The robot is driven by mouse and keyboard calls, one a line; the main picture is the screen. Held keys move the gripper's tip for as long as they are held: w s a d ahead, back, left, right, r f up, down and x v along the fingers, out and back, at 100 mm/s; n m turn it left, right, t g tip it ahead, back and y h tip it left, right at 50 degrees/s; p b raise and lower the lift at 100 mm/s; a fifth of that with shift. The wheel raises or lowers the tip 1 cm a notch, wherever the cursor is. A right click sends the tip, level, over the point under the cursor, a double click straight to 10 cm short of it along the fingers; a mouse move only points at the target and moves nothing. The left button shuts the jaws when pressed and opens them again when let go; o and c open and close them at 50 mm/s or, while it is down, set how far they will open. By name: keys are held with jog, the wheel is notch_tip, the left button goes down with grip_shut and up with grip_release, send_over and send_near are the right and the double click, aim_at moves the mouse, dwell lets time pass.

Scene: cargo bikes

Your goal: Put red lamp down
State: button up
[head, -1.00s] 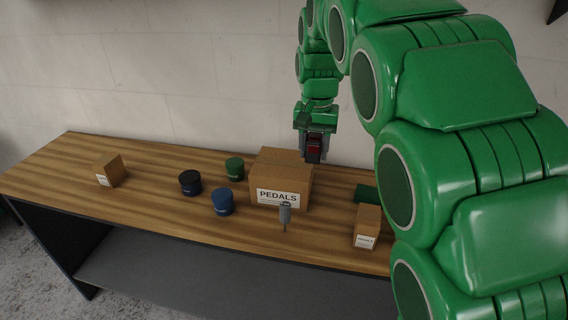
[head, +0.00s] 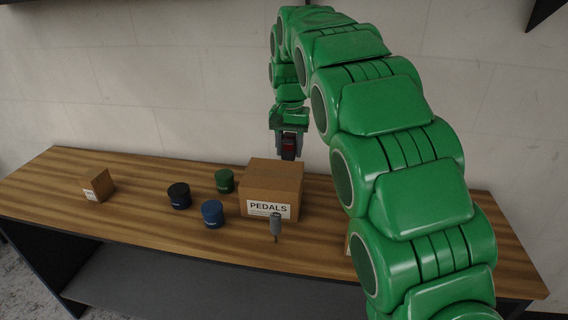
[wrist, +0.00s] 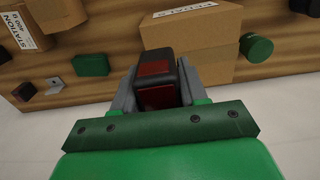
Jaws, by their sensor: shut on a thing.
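The red lamp (head: 288,146) is dark-cased with a red face. My gripper (head: 288,154) is shut on it and holds it in the air, above and behind the PEDALS box. In the wrist view the lamp (wrist: 157,80) sits between the two grey fingers, with the PEDALS box (wrist: 205,68) below and beyond it. The wooden bench top (head: 120,220) lies below. The lamp appears apart from the box in the head view.
On the bench stand a small carton (head: 97,185), a black tin (head: 179,196), a blue tin (head: 212,214), a green tin (head: 224,181) and a grey tool (head: 276,226) upright before the PEDALS box. The left front of the bench is clear. A wall stands behind.

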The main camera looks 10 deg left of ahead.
send_over(284, 172)
jog(key=f, duration=0.6)
jog(key=shift+s+d, duration=0.1)
jog(key=shift+s, duration=0.15)
jog(key=shift+w+f, duration=0.3)
jog(key=shift+f, duration=1.6)
jog(key=shift+f, duration=0.1)
jog(key=o, duration=1.1)
notch_tip(284, 172, up, 12)
jog(key=shift+r, duration=0.1)
